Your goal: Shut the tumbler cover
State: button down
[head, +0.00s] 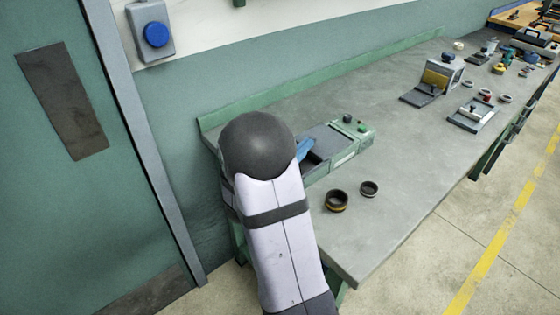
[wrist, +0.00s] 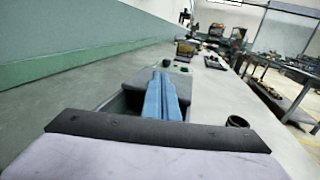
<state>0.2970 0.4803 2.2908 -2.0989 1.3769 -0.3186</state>
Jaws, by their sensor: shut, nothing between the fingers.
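The tumbler looks to be the low green machine (head: 345,155) on the bench, partly hidden behind my arm in the head view. Its cover appears to be the flat grey panel (head: 325,138) on top, which also shows in the wrist view (wrist: 138,86). A dark recess shows beside the panel at the near side, so the cover looks partly open. My gripper (head: 304,149) has blue fingers, shut and empty, low over the machine. In the wrist view the fingers (wrist: 160,92) overlap the panel. I cannot tell whether they touch it.
Two dark rings (head: 336,201) stand on the bench right of the machine. Farther along are a grey box with a yellow inside (head: 437,78) and a small fixture (head: 472,114). A wall and green back ledge (head: 330,80) border the bench. The middle bench top is clear.

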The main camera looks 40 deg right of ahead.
dwell(0.3)
jog(key=b+v, duration=0.1)
jog(key=v, duration=1.3)
jog(key=shift+b, duration=0.35)
jog(key=w+r+m+g+y+p, duration=0.3)
jog(key=w+m+g+p, duration=0.3)
jog(key=w+g+p, duration=0.2)
jog(key=shift+w+r, duration=0.45)
jog(key=shift+w, duration=0.35)
